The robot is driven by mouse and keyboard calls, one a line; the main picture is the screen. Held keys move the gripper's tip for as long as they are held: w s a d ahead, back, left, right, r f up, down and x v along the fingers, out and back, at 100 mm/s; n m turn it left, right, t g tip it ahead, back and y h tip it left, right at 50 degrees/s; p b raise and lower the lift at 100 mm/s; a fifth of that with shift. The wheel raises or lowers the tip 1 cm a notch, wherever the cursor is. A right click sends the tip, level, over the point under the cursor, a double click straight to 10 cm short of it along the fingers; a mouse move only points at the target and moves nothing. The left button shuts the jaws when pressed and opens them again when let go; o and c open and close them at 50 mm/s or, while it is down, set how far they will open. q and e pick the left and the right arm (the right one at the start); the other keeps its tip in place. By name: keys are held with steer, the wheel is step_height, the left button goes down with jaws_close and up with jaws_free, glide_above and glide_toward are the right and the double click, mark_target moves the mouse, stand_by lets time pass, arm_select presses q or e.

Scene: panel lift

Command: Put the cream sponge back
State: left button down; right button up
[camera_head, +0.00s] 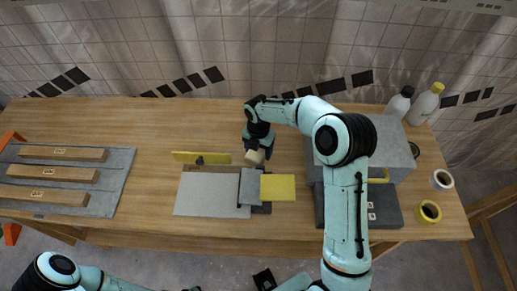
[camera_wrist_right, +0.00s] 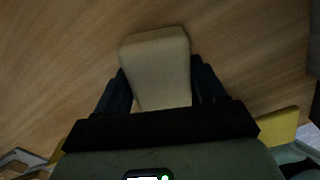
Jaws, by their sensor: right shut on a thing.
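The cream sponge (camera_wrist_right: 158,70) is between the two fingers of my right gripper (camera_wrist_right: 160,95) in the right wrist view. In the head view the sponge (camera_head: 256,157) shows as a small pale block under the right gripper (camera_head: 258,150), over the wooden table behind the grey and yellow panels. I cannot tell whether it touches the table. My left arm (camera_head: 62,268) shows at the lower left of the head view, below the table's front edge; its gripper is not clearly visible.
A light grey panel (camera_head: 210,195) and a yellow panel (camera_head: 278,188) lie at the front middle. A yellow-handled tool (camera_head: 190,157) lies left of the sponge. A grey box (camera_head: 395,150), bottles (camera_head: 424,104) and tape rolls (camera_head: 429,212) are at right. Wooden bars (camera_head: 55,174) lie on a left mat.

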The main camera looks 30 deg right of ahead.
steer(key=o, duration=1)
arm_select(q)
steer(key=shift+w+r+p, duration=0.45)
steer(key=shift+r+p, duration=0.2)
steer(key=shift+r, duration=0.15)
arm_select(e)
step_height(320, 180, up, 12)
steer(key=shift+r, duration=0.1)
